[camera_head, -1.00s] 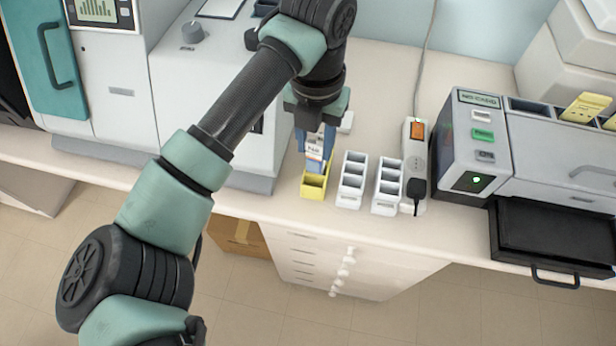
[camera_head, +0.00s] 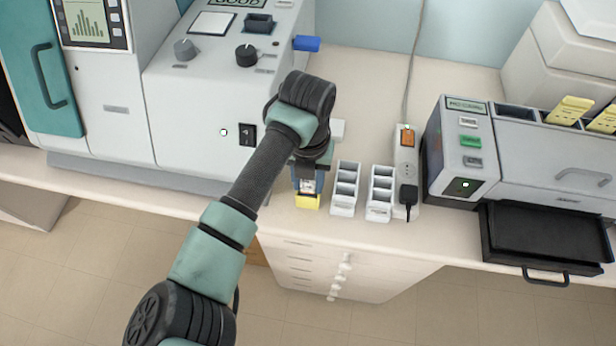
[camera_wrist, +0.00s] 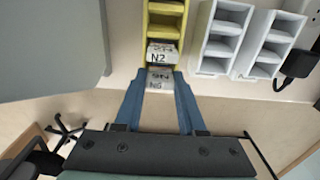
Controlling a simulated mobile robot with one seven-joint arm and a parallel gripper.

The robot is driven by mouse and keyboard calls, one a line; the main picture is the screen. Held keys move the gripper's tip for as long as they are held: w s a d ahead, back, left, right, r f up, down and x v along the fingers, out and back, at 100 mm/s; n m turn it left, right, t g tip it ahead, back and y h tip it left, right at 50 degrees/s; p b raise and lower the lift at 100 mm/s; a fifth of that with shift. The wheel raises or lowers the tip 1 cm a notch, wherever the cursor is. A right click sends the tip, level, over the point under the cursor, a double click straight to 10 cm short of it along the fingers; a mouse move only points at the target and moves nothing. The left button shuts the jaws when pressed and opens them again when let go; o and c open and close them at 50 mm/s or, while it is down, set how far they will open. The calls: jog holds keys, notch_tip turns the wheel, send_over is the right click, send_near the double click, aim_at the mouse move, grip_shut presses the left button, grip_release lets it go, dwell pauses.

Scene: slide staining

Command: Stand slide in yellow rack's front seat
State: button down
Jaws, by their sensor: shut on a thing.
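My gripper (camera_head: 307,184) points down over the yellow rack (camera_head: 307,202) on the bench. In the wrist view its blue fingertips (camera_wrist: 159,77) are shut on a white-labelled slide (camera_wrist: 160,83). A white label face reading N2 (camera_wrist: 161,56) lies just beyond the fingertips, at the near end of the yellow rack (camera_wrist: 166,9); I cannot tell whether it belongs to the same slide. The slide's lower end is hidden, so whether it touches the seat floor cannot be told. The rack's farther seats look empty.
Two white racks (camera_head: 345,189) (camera_head: 380,193) stand right of the yellow one. A power strip (camera_head: 405,170) with a black plug lies beyond them. A large grey machine (camera_head: 200,110) stands close on the left. A black tray (camera_head: 545,238) juts out at right.

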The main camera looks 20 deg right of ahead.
jog(key=shift+f, duration=0.1)
jog(key=c, duration=0.5)
grip_release()
notch_tip(320, 180, up, 12)
jog(key=b, duration=0.2)
jog(key=shift+r, duration=0.2)
